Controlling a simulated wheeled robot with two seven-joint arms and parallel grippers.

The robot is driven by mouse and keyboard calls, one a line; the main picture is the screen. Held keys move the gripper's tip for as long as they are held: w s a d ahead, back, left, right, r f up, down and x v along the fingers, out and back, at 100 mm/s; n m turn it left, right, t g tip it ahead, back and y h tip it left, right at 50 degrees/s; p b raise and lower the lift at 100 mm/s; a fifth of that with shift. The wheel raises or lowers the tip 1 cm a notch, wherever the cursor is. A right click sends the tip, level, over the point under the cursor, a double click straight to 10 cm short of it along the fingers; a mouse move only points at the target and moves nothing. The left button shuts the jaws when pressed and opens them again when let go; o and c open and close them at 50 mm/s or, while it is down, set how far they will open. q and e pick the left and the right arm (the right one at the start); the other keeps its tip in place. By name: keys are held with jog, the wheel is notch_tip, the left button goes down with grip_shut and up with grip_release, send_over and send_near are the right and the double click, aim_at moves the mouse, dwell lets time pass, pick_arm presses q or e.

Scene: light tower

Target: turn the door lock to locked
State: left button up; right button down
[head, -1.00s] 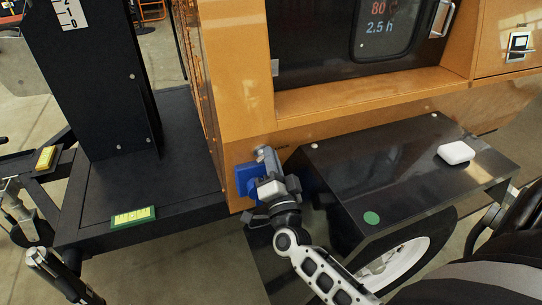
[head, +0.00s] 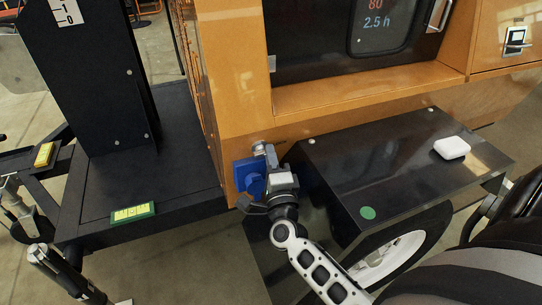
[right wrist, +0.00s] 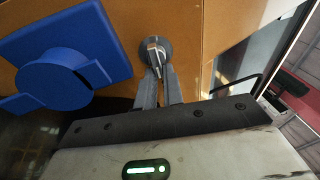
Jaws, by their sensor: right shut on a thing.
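The door lock (right wrist: 158,52) is a round metal piece with a raised metal key or knob on the orange panel, in the upper middle of the right wrist view. In the head view the lock (head: 259,147) shows small at the panel's lower corner. My right gripper (right wrist: 159,75) is shut on the lock's protruding part, its fingertips at the metal knob. In the head view this gripper (head: 269,153) reaches up to the panel and partly covers the lock. The exact angle of the knob is hard to tell.
A blue socket box (right wrist: 65,62) with a round cover sits close beside the lock. A black fender (head: 400,170) over a wheel stands right of my gripper, with a white box (head: 452,147) on it. A black trailer deck (head: 140,195) lies to the left.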

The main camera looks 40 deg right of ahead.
jog(key=shift+a+f, duration=0.2)
jog(key=shift+a, duration=0.1)
jog(key=c, duration=1.6)
grip_release()
jog(key=shift+o, duration=0.4)
jog(key=shift+r, duration=0.1)
jog(key=shift+d, duration=0.1)
jog(key=v, duration=0.7)
jog(key=shift+s, duration=0.25)
jog(key=shift+a, duration=0.2)
